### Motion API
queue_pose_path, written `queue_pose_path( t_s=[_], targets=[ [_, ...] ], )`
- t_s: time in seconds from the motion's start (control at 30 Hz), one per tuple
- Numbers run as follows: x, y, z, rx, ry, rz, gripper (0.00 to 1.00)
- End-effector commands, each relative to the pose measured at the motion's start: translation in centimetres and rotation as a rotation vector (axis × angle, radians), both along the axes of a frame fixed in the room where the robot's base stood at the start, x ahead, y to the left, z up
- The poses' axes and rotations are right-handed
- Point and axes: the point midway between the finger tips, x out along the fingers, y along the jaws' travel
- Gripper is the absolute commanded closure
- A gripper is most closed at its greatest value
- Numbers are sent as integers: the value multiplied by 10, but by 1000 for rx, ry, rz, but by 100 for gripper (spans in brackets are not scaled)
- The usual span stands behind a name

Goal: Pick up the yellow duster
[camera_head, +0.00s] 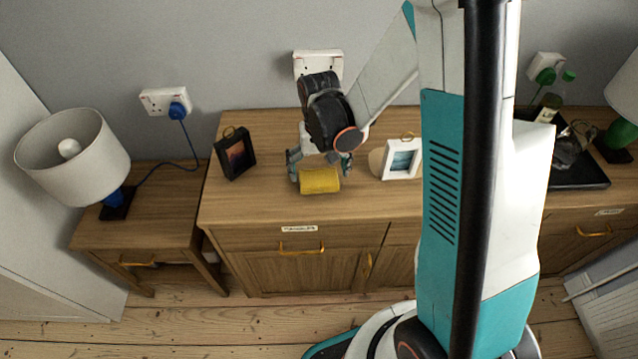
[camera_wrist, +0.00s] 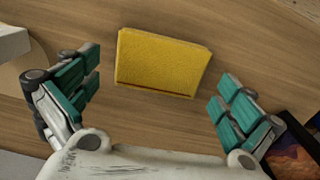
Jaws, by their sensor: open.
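The yellow duster (camera_head: 320,181) is a small yellow block on top of the wooden cabinet (camera_head: 260,205), near its front edge. In the wrist view the duster (camera_wrist: 161,62) lies ahead of the fingers, between their two lines and a little beyond the tips. My gripper (camera_head: 321,172) is just behind and above the duster in the head view. In the wrist view my gripper (camera_wrist: 158,88) has its teal-padded fingers spread wide, with nothing between them. The fingers do not appear to touch the duster.
A black picture frame (camera_head: 235,153) stands left of the gripper, and a white frame (camera_head: 402,159) stands close on the right. A lamp (camera_head: 72,157) is on the lower left table. A black tray (camera_head: 582,172) with a bottle (camera_head: 548,107) is at right. Wall sockets are behind.

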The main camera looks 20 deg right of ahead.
Motion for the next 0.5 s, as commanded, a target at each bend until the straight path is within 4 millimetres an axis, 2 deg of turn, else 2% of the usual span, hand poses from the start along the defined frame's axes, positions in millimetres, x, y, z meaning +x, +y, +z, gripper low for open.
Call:
queue_pose_path(
  t_s=[0.03,0.1,0.37,0.5],
  targets=[
    [0,0,-12,0,0,0,0],
    [0,0,-20,0,0,0,0],
    [0,0,-22,0,0,0,0],
    [0,0,-22,0,0,0,30]
  ],
)
